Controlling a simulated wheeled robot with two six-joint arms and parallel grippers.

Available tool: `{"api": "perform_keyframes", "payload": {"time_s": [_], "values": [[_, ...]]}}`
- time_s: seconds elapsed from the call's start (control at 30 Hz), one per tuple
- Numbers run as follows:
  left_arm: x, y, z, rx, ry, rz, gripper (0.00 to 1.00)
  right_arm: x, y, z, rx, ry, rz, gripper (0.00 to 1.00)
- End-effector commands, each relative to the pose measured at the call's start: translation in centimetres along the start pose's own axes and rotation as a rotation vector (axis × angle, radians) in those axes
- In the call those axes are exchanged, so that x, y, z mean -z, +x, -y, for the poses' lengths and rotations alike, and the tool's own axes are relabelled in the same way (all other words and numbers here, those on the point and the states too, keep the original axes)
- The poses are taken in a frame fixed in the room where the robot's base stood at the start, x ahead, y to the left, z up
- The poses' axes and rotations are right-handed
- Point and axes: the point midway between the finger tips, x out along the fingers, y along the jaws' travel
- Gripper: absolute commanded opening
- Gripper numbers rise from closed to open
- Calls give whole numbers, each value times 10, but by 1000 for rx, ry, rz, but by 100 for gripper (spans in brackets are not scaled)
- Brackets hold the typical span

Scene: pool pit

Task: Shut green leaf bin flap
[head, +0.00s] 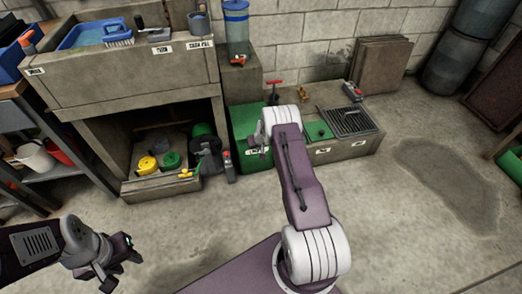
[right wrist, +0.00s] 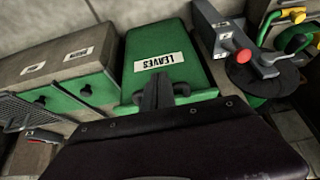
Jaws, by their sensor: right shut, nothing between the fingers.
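The green leaf bin (head: 240,120) stands in the middle of the head view, between the bench and a low concrete block, partly hidden by my right arm. In the right wrist view its green face with a LEAVES label (right wrist: 190,62) fills the upper middle. I cannot tell how far the flap stands open. My left gripper (head: 118,262) is open and empty over the floor at lower left.
A low block with green lids (head: 319,131) and a grate (head: 347,121) adjoins the bin on the right. The concrete bench (head: 130,85) stands left, with yellow and green items on its lower shelf. A blue cylinder (head: 236,28) stands behind. Floor at right is clear.

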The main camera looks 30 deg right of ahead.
Motion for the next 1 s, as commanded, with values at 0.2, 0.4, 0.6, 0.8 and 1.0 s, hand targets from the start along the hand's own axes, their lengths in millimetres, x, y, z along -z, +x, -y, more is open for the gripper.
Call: {"api": "perform_keyframes", "payload": {"time_s": [0.2, 0.4, 0.6, 0.8, 1.0], "values": [[4, -35, -1, 0, 0, 0, 36, 19, -36, 3, 1, -3, 0, 0], [-2, 12, 0, 0, 0, 1, 36, -4, -32, 4, 4, 0, -1, 0], [-6, 60, 1, 0, 0, 0, 36, -29, -44, 3, 1, -1, -3, 0], [-10, 98, 2, 0, 0, 0, 36, -55, -63, 3, 1, -1, -3, 0], [-11, 110, 2, 0, 0, 0, 36, -68, -79, 3, 1, -3, -1, 0]]}}
